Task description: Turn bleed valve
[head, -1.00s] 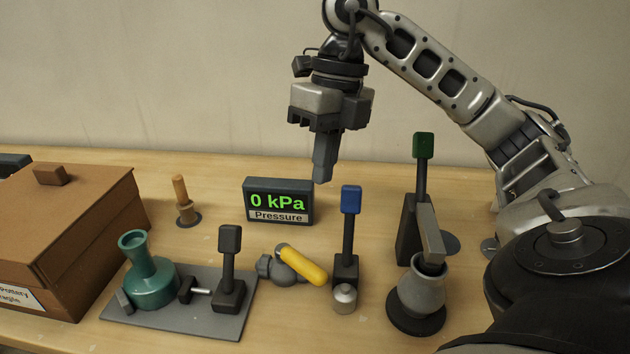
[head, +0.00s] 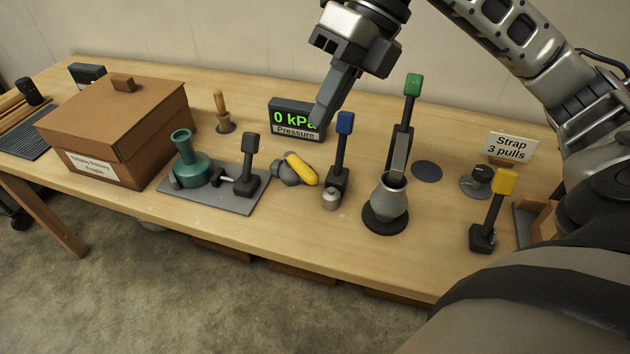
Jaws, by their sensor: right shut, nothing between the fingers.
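A small grey valve with a yellow handle (head: 301,168) lies on the table in front of the pressure display. Its handle slants down to the right. The pressure display (head: 290,121) reads 0 kPa in green; my right gripper hides part of its right side. My right gripper (head: 322,117) points down, shut and empty, above and behind the valve and apart from the yellow handle. It is close to the blue-topped lever (head: 342,150) in the picture, on its upper left. My left gripper is not in view.
Left of the valve, a grey plate (head: 222,203) holds a teal flask (head: 190,165) and a dark lever (head: 247,166). A brown box (head: 118,130) stands farther left.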

